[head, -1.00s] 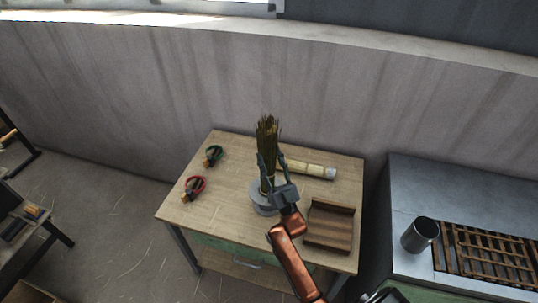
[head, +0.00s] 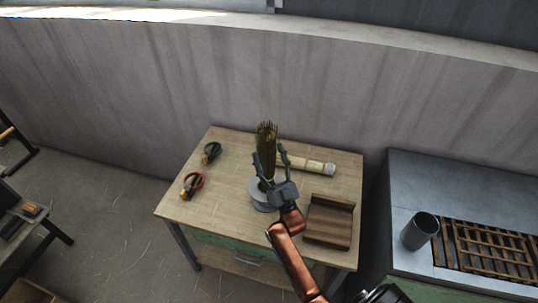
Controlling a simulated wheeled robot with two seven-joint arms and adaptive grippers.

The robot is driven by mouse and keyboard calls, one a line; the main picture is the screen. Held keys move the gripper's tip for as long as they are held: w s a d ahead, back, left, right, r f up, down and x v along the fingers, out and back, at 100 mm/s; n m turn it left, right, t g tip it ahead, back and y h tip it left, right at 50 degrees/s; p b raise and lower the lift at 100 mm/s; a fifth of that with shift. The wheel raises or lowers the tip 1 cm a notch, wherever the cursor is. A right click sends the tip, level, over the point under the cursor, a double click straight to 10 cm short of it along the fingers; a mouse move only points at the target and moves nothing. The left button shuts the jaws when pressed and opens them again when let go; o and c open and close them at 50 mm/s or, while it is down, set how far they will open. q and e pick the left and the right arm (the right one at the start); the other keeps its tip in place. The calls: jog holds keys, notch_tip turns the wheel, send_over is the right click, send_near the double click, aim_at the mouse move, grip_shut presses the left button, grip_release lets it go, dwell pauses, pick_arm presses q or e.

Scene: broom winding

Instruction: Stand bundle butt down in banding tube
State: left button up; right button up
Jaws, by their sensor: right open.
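The bundle (head: 267,138) of brown-green stalks stands upright at the middle of the wooden table (head: 225,207). Its lower end is at a round grey tube (head: 259,196); my right gripper hides much of the join, so how deep it sits is hard to see. My right gripper (head: 269,166) is open, with a finger on each side of the bundle. Whether the fingers touch the stalks cannot be told. My left gripper is not in view.
A brown wooden cradle (head: 329,221) sits at the right. Green (head: 212,152) and red (head: 192,185) handled tools lie at the left. A metal cup (head: 420,231) stands on the grey bench to the right.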

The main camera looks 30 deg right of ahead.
jog(key=shift+s+f, duration=0.1)
jog(key=shift+f, duration=0.05)
jog(key=v, duration=1.1)
jog(key=shift+s+f, duration=0.2)
jog(key=shift+f, duration=0.05)
dwell(0.4)
